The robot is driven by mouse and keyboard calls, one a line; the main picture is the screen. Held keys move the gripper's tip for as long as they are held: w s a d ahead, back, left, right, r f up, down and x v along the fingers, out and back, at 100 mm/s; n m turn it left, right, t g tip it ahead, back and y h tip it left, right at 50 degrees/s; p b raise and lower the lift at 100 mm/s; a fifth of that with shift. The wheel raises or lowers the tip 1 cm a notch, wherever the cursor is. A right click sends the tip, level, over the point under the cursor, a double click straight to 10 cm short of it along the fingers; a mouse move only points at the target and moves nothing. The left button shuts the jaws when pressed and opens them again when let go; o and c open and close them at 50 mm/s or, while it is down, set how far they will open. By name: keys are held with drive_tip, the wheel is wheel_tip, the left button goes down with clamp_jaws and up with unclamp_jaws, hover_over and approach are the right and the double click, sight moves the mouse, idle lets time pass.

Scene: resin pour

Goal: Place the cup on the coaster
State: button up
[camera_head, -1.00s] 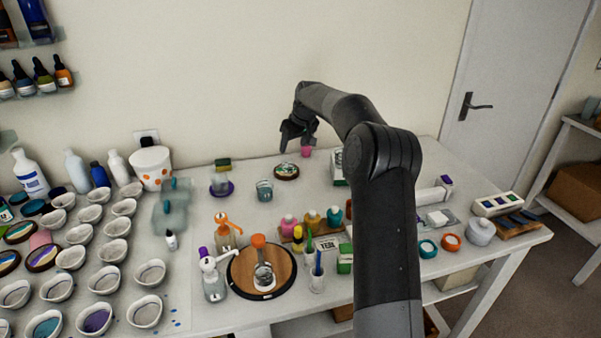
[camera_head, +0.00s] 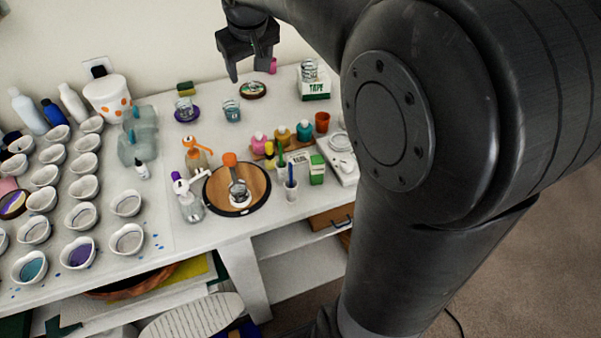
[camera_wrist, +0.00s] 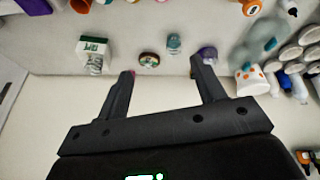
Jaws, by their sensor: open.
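My gripper (camera_head: 249,72) is open and empty, raised above the far side of the table; its two spread fingers also show in the wrist view (camera_wrist: 162,67). A round, dark-rimmed coaster with a patterned top (camera_head: 253,91) lies on the table below it, and shows in the wrist view (camera_wrist: 149,60). A clear cup with bluish contents (camera_head: 232,112) stands beside that coaster, apart from it; the wrist view shows it too (camera_wrist: 174,44). Another clear cup (camera_head: 185,106) stands on a purple coaster (camera_head: 189,118). I cannot tell which cup the task means.
A box marked TAPE (camera_head: 314,90) with clear cups on top stands to the right. A small pink cup (camera_head: 273,66) is near the wall. Bottles, a round wooden board (camera_head: 258,200) and several white bowls fill the front and left. Some bare tabletop surrounds the bluish cup.

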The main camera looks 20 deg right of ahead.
drive_tip(key=s+f+m, duration=0.1)
drive_tip(key=s+f, duration=0.2)
drive_tip(key=s, duration=1)
drive_tip(key=s+f+m, duration=0.1)
drive_tip(key=s+f, duration=0.3)
drive_tip(key=s, duration=0.9)
drive_tip(key=shift+s+d+m+t+y, duration=0.25)
drive_tip(key=shift+m+t+y, duration=0.05)
drive_tip(key=shift+t, duration=0.1)
